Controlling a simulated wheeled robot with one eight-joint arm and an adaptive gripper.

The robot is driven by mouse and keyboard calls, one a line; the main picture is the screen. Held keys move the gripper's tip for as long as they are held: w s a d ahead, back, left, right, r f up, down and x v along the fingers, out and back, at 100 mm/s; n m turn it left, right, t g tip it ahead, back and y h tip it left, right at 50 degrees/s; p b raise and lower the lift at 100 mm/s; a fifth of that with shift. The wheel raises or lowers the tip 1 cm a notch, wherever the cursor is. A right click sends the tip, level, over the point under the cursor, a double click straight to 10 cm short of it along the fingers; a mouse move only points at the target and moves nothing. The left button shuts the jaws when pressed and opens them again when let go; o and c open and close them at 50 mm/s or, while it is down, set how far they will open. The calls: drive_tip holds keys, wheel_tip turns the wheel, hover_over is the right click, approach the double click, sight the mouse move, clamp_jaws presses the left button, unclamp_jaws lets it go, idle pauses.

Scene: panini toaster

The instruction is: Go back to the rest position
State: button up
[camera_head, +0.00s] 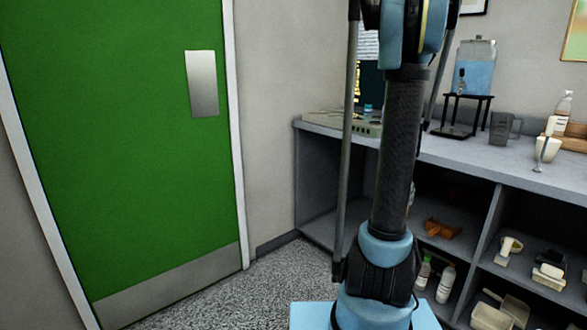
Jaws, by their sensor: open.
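My arm rises through the middle of the view, with blue joints and a dark ribbed link, and it runs out of the top edge. My gripper is not in view. No panini toaster can be made out with certainty. A flat beige object with small round marks lies on the left end of the grey counter (470,158), partly hidden behind my arm.
A green door (120,150) is shut at the left. Speckled floor (265,290) is clear before it. The counter bears a water dispenser (475,68), a grey pitcher (502,129) and a white cup (547,149). Shelves below hold bottles and a scoop (500,312).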

drive_tip(key=s+a+n+y, duration=0.1)
drive_tip(key=s+a+n, duration=0.2)
drive_tip(key=s+a, duration=0.8)
drive_tip(key=s+a+n+y, duration=0.2)
drive_tip(key=s+a+n, duration=0.1)
drive_tip(key=s+a, duration=0.8)
drive_tip(key=s, duration=0.5)
drive_tip(key=shift+a+f, duration=0.3)
